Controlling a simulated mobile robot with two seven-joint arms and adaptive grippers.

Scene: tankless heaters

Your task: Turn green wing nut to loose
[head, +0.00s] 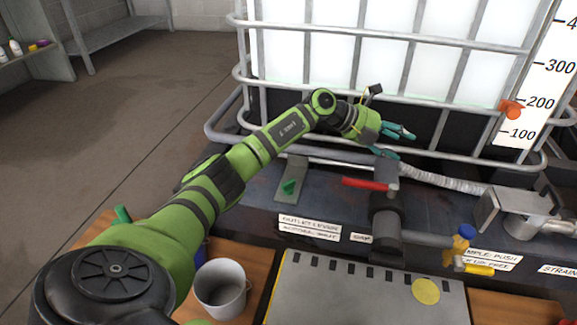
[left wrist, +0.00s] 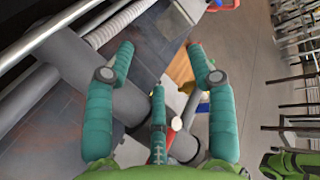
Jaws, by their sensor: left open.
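A small green wing nut (head: 290,187) sits on a grey upright plate at the dark ledge, left of the red-handled valve. The setting of the nut is too small to tell. My left gripper (head: 398,142), with teal fingers, is right of and above the wing nut, in front of the caged tank. It is clearly apart from the nut. The wing nut cannot be made out in the left wrist view. My right gripper is not in view.
The red valve handle (head: 366,184) and grey pipe (head: 386,215) stand below my left gripper. A white corrugated hose (head: 440,181) runs right. Metal cage bars (head: 330,83) are close behind. A grey bucket (head: 221,287) stands on the wooden table. A blue-and-yellow valve (head: 462,240) is at right.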

